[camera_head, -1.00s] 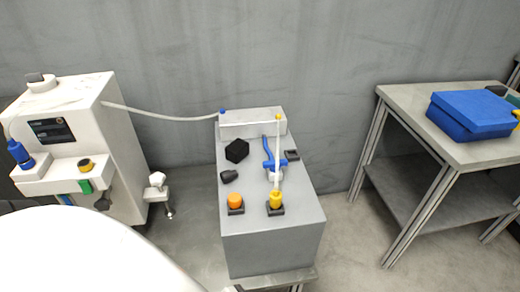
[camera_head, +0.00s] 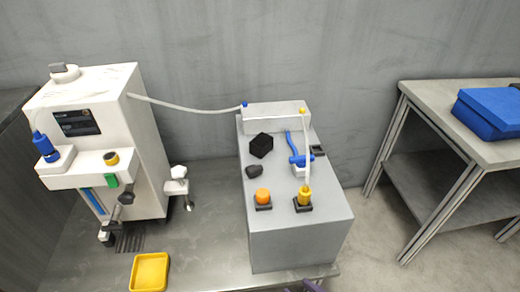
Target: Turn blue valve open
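The blue valve (camera_head: 302,160) is a blue handle on a white fitting, on top of a grey box (camera_head: 300,238) right of centre. A long blue lever (camera_head: 290,144) stands just behind it, and I cannot tell whether the two are one piece. A thin pale tube (camera_head: 307,172) runs past the valve from a yellow fitting (camera_head: 305,196) to the block at the back of the box. Neither of my grippers can be made out in view, and nothing touches the valve.
A white machine (camera_head: 150,130) stands left, joined by a pale hose (camera_head: 190,107) to the box. A yellow tray (camera_head: 150,272) lies on the metal table (camera_head: 205,235). Black knobs and an orange button (camera_head: 263,196) sit near the valve. A side table (camera_head: 470,150) holds a blue case (camera_head: 490,112).

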